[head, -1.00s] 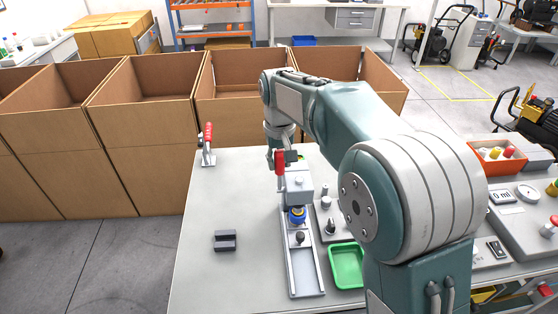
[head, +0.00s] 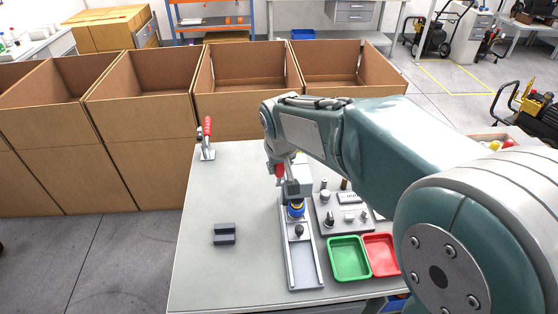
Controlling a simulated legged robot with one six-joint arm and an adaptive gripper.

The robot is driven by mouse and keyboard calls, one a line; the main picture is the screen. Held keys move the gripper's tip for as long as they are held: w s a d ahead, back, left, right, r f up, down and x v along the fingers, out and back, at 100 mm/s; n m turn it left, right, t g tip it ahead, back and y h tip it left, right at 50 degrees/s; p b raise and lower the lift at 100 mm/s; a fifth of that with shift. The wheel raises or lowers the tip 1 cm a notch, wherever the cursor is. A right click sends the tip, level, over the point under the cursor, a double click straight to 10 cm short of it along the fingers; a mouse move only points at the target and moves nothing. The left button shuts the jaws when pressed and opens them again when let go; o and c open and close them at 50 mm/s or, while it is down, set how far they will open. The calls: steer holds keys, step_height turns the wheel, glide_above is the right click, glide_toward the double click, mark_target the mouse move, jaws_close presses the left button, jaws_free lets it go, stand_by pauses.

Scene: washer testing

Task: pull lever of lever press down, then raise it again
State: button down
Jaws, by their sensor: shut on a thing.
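The lever press stands on the grey table. Its long metal base (head: 303,262) runs toward the front edge, with a blue round part (head: 296,209) under its grey head. The red lever handle (head: 280,171) shows at the left of the press head, low and close to it. My gripper (head: 279,176) is at the lever, shut on the red handle. The fingers are small here and partly hidden by my arm, which comes in from the right. A black knob (head: 299,230) stands on the press base.
A green tray (head: 349,277) and a red tray (head: 396,268) lie right of the press. A fixture plate (head: 345,228) with metal parts is behind them. A red-handled clamp (head: 207,140) stands at the far left corner, a dark block (head: 224,238) at left. Open cardboard boxes (head: 140,85) line the back.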

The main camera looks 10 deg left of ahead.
steer(key=shift+s+f, duration=0.2)
steer(key=shift+f, duration=0.05)
steer(key=shift+c, duration=2)
jaws_free()
steer(key=shift+w, duration=0.1)
steer(key=shift+r, duration=0.15)
steer(key=shift+r, duration=0.2)
steer(key=a+v, duration=0.1)
steer(key=v, duration=1)
steer(key=shift+s+d, duration=0.25)
steer(key=shift+d, duration=0.25)
steer(key=shift+r, duration=0.1)
